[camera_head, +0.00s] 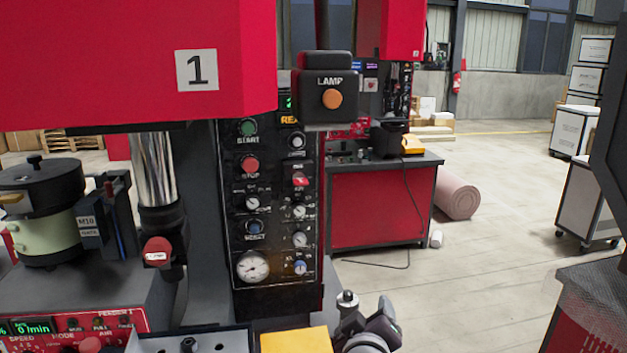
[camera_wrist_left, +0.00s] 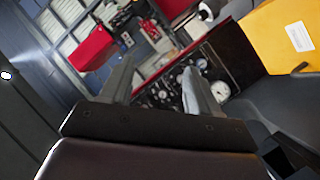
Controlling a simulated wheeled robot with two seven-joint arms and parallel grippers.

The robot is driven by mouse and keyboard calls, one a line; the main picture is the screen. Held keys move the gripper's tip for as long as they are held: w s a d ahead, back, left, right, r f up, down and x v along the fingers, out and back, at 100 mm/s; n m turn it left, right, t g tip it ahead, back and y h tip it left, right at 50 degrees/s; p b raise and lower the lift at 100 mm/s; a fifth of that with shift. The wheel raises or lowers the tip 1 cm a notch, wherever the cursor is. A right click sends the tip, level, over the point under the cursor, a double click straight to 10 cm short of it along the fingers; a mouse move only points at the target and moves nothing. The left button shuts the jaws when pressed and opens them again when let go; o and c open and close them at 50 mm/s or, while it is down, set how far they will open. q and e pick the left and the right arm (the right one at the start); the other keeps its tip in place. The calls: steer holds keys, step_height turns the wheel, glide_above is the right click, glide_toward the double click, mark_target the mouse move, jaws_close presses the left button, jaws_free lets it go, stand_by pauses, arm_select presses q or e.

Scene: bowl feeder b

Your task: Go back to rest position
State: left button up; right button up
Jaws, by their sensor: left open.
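My left gripper (camera_wrist_left: 158,68) shows in the left wrist view with its two grey fingers apart and nothing visible between them. Its fingers point toward the control panel (camera_wrist_left: 190,90), which looks tilted there and is partly hidden behind them. In the head view the black control panel (camera_head: 272,222) stands upright at the middle, with buttons, knobs and a gauge. A grey and black rounded part at the bottom edge, right of the panel, is cut off; its fingers cannot be made out. My right gripper is in neither view.
A red machine head (camera_head: 120,60) and a lamp box (camera_head: 325,92) hang above. A bowl feeder (camera_head: 45,235) stands at left. A yellow box (camera_head: 297,341) is at the bottom edge, also in the wrist view (camera_wrist_left: 285,35).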

arm_select(q)
steer(key=s+a+f+m+g, duration=0.75)
steer(key=s+f, duration=0.25)
steer(key=f, duration=0.2)
steer(key=s+a+f+g+y, duration=0.1)
steer(key=s+a, duration=0.4)
steer(key=a, duration=0.5)
steer(key=s+a+f+g+y, duration=0.2)
steer(key=s+a+f+g, duration=0.1)
steer(key=a, duration=0.7)
steer(key=s+n+g, duration=0.1)
steer(key=s, duration=0.1)
steer(key=shift+s+a+g, duration=0.25)
steer(key=shift+s+g, duration=0.1)
steer(key=shift+s, duration=0.05)
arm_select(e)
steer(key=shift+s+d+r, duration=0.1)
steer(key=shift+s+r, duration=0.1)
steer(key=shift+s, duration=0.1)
arm_select(q)
steer(key=shift+s, duration=0.1)
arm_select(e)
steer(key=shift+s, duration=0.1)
